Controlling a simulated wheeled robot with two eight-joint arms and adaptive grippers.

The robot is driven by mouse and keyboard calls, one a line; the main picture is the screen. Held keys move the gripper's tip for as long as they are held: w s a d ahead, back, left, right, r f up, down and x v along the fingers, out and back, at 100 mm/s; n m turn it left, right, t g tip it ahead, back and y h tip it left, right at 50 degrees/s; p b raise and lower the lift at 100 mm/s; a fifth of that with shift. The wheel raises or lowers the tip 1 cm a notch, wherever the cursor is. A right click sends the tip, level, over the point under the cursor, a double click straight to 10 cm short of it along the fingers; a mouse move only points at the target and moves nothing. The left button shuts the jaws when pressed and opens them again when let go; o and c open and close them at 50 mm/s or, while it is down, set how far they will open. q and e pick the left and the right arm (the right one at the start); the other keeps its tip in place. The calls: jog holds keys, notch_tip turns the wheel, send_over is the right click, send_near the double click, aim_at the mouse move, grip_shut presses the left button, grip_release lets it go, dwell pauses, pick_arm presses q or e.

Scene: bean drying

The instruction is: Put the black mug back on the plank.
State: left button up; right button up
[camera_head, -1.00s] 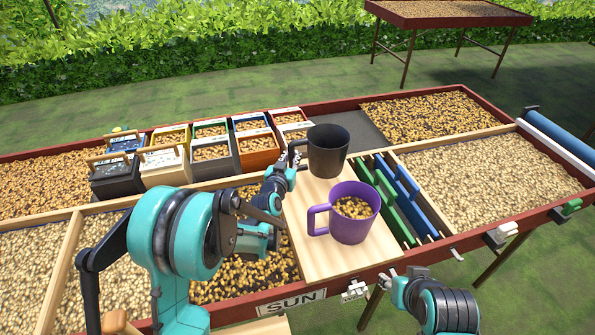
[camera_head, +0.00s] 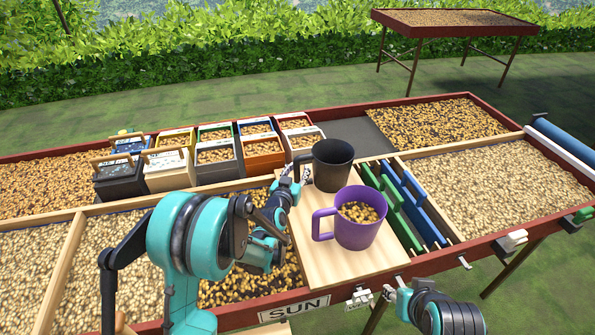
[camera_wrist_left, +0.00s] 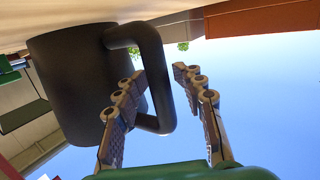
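The black mug (camera_head: 332,172) stands upright at the back of the pale wooden plank (camera_head: 335,270), behind the purple mug (camera_head: 358,232). Its handle faces left, toward my left gripper (camera_head: 295,178). In the left wrist view, the black mug (camera_wrist_left: 75,80) appears upside down with its base against the pale surface. My left gripper (camera_wrist_left: 165,115) has its fingers apart, with the handle's outer bar between them. No clear grip on the handle shows. My right gripper (camera_head: 378,297) is low at the front edge, away from the mugs; its finger state is too small to tell.
The purple mug holds beans and stands in front of the black mug. Green and blue slotted panels (camera_head: 410,205) lie right of the plank. Several small bean boxes (camera_head: 215,150) stand behind left. Bean beds fill both sides. A dark empty patch (camera_head: 358,133) lies behind the black mug.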

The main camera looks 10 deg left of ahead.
pick_arm(q)
jog(key=shift+r, duration=0.1)
jog(key=shift+s+r+p, duration=0.1)
jog(key=shift+s+p, duration=0.2)
jog(key=shift+s, duration=0.05)
jog(key=s, duration=0.3)
jog(key=s+a+r+p, duration=0.1)
jog(key=s, duration=0.3)
jog(key=s+p, duration=0.1)
jog(key=s, duration=0.2)
jog(key=shift+s+a+r, duration=0.25)
jog(key=shift+a, duration=0.1)
jog(key=shift+s+r, duration=0.3)
jog(key=shift+s, duration=0.2)
jog(key=s+a+g+y, duration=0.1)
jog(key=s+g, duration=0.3)
jog(key=s, duration=0.9)
jog(key=s+a+r+n+g+y, duration=0.1)
jog(key=s+a+g, duration=0.3)
jog(key=s, duration=0.9)
jog(key=shift+s+a+r+g, duration=0.2)
jog(key=shift+a+r+g, duration=0.1)
jog(key=shift+g, duration=0.3)
